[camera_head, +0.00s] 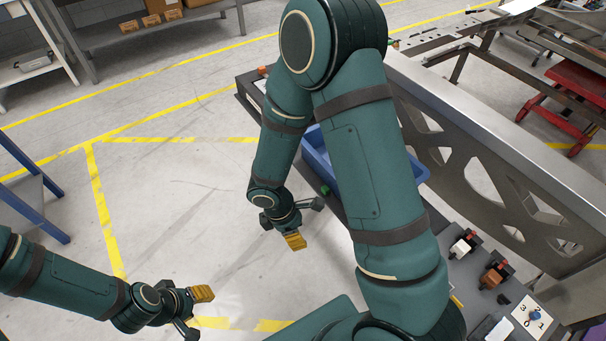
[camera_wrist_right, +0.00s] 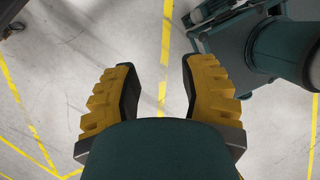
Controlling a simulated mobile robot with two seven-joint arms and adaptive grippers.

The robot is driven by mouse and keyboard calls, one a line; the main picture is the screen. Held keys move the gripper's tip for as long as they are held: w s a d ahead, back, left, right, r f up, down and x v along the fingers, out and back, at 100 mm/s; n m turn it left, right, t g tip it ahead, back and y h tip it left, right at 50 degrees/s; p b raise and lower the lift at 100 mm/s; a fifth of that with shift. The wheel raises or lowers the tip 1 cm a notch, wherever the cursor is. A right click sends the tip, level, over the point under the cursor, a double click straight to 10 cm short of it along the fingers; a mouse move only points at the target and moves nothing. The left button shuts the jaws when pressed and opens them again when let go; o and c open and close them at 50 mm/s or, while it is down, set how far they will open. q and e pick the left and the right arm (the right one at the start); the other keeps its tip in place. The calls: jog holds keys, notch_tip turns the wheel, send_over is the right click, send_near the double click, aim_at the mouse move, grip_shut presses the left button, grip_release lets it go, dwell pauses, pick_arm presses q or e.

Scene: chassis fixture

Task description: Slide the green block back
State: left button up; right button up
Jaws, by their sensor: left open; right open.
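A small green piece (camera_head: 325,190) shows at the near edge of the dark fixture bench, beside the blue bin. It is small and partly hidden by my right arm, so I cannot tell whether it is the green block. My right gripper (camera_head: 293,241) hangs over the floor, left of the bench and apart from the green piece. In the right wrist view its yellow fingers (camera_wrist_right: 157,80) are spread with only floor between them. My left gripper (camera_head: 198,294) is open and empty over the floor at lower left.
A blue bin (camera_head: 318,152) is partly behind my right arm. A long metal chassis rail (camera_head: 480,155) runs along the bench. A white block (camera_head: 461,247), an orange-brown block (camera_head: 491,278) and a numbered dial plate (camera_head: 532,317) are at lower right.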

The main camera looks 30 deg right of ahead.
aim_at(324, 189)
jog(key=w+d+r+n+t+h, duration=0.35)
jog(key=w+d+r+h, duration=0.2)
jog(key=w+r, duration=0.2)
jog(key=shift+n+g, duration=0.45)
jog(key=b+x, duration=0.2)
jog(key=x, duration=0.1)
jog(key=b+x, duration=0.2)
jog(key=x, duration=0.2)
jog(key=shift+s+d+r, duration=0.2)
jog(key=shift+d, duration=0.1)
jog(key=shift+b+x, duration=0.7)
jog(key=shift+x, duration=0.15)
jog(key=shift+r, duration=0.1)
grip_shut()
jog(key=shift+s+a, duration=0.1)
jog(key=shift+a, duration=1.4)
